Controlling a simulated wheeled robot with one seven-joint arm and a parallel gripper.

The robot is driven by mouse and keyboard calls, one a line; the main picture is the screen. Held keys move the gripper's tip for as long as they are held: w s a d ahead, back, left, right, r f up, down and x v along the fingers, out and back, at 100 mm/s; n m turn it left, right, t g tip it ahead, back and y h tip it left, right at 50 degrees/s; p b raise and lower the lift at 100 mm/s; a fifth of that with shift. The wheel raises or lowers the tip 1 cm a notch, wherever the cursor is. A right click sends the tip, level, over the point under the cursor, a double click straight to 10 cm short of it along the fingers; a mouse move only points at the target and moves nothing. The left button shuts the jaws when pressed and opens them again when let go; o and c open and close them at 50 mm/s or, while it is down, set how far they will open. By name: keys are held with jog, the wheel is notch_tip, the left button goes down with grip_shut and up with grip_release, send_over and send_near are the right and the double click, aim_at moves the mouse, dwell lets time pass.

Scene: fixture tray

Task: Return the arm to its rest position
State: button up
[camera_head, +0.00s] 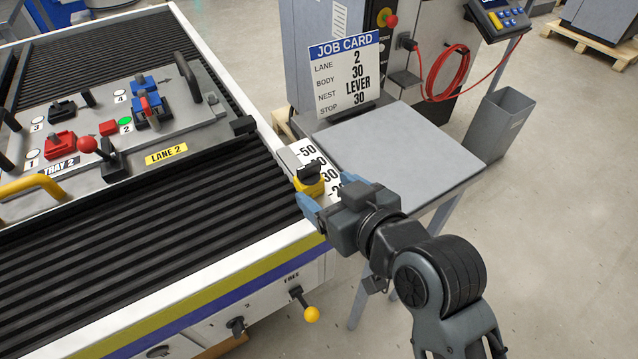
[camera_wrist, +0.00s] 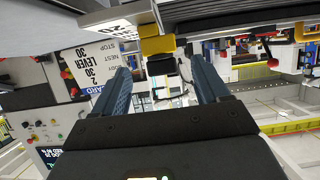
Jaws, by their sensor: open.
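My gripper (camera_head: 316,192) is at the table's right edge, its blue fingers apart and empty. In the wrist view my gripper (camera_wrist: 160,72) also shows open, with a visible gap between the fingers. A yellow stop block (camera_head: 309,184) with a black top sits on a white number scale (camera_head: 328,176), just by the fingertips. In the wrist view the yellow block (camera_wrist: 157,45) appears ahead of the finger gap. I cannot tell whether a finger touches it. My arm reaches in from the lower right, and my wrist hides part of the scale.
A ribbed black conveyor (camera_head: 150,260) carries a grey tray (camera_head: 200,108) with a red-knobbed lever (camera_head: 88,146) and coloured blocks. A grey bin (camera_head: 500,125) stands right.

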jog(key=shift+s+d+r, duration=0.15)
jog(key=shift+s+d, duration=0.05)
jog(key=shift+s, duration=0.05)
dwell(0.3)
jog(key=s+d+f+m+t+h, duration=0.1)
jog(key=s+d+f+m+h, duration=0.15)
jog(key=s+d, duration=0.55)
jog(key=s+d+f+m+t+h, duration=0.1)
jog(key=s+d+f+m+h, duration=0.2)
jog(key=s+d, duration=0.5)
jog(key=s+d+r+h, duration=0.1)
jog(key=s+d+r, duration=0.1)
jog(key=s, duration=0.7)
jog(key=s+d+r+m+t+h, duration=0.1)
jog(key=s+d+r, duration=0.2)
jog(key=s, duration=0.6)
jog(key=shift+s+r+t, duration=0.25)
jog(key=shift+r+t, duration=0.05)
jog(key=shift+r, duration=0.25)
dwell(0.3)
